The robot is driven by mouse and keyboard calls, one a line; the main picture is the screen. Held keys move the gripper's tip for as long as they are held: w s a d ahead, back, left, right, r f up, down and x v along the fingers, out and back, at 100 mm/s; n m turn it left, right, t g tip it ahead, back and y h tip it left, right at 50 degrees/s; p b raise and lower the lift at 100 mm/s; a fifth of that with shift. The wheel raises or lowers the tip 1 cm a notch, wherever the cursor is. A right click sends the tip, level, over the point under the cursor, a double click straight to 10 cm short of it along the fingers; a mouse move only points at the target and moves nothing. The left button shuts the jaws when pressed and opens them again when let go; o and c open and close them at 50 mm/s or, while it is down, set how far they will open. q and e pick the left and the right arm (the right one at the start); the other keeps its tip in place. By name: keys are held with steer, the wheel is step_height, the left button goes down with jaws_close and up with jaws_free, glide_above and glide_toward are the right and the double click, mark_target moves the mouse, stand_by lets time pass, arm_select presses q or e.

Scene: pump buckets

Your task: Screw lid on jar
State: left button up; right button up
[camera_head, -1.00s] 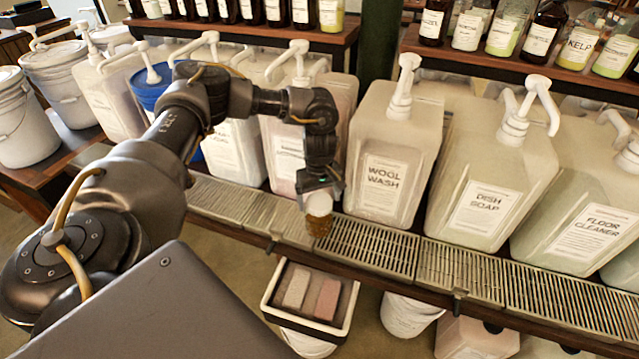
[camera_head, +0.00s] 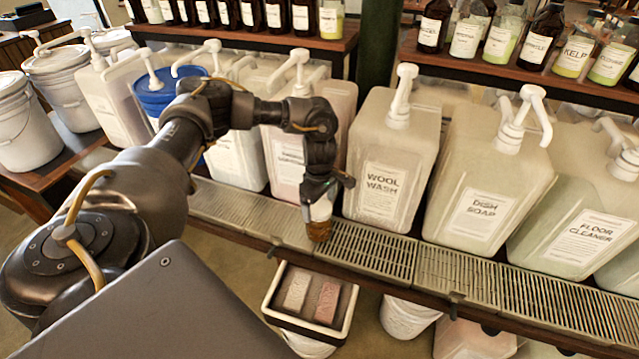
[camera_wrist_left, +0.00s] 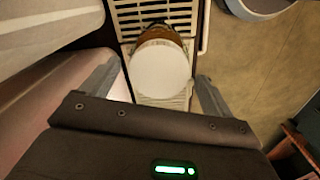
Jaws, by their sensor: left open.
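A small amber jar (camera_head: 319,231) stands on the metal drip grate in front of the jugs, with a white lid (camera_head: 320,210) on top. In the left wrist view the round white lid (camera_wrist_left: 160,68) covers most of the amber jar (camera_wrist_left: 161,34); whether it is threaded tight cannot be told. My left gripper (camera_head: 322,190) is open just above the lid. In the left wrist view its fingers (camera_wrist_left: 157,88) are spread on either side of the lid, apart from it. My right gripper is not in view.
A wool wash jug (camera_head: 383,180) stands close to the right of my gripper, and other pump jugs line the shelf. The slotted grate (camera_head: 372,250) runs along the front edge. A tray with two blocks (camera_head: 312,300) sits below.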

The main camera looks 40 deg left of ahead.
arm_select(q)
steer(key=n+p, duration=0.2)
steer(key=n, duration=0.4)
steer(key=shift+r+p, duration=0.15)
steer(key=shift+p, duration=0.2)
steer(key=shift+n+p, duration=0.55)
steer(key=shift+n, duration=0.95)
steer(key=c, duration=1.1)
steer(key=shift+f, duration=0.2)
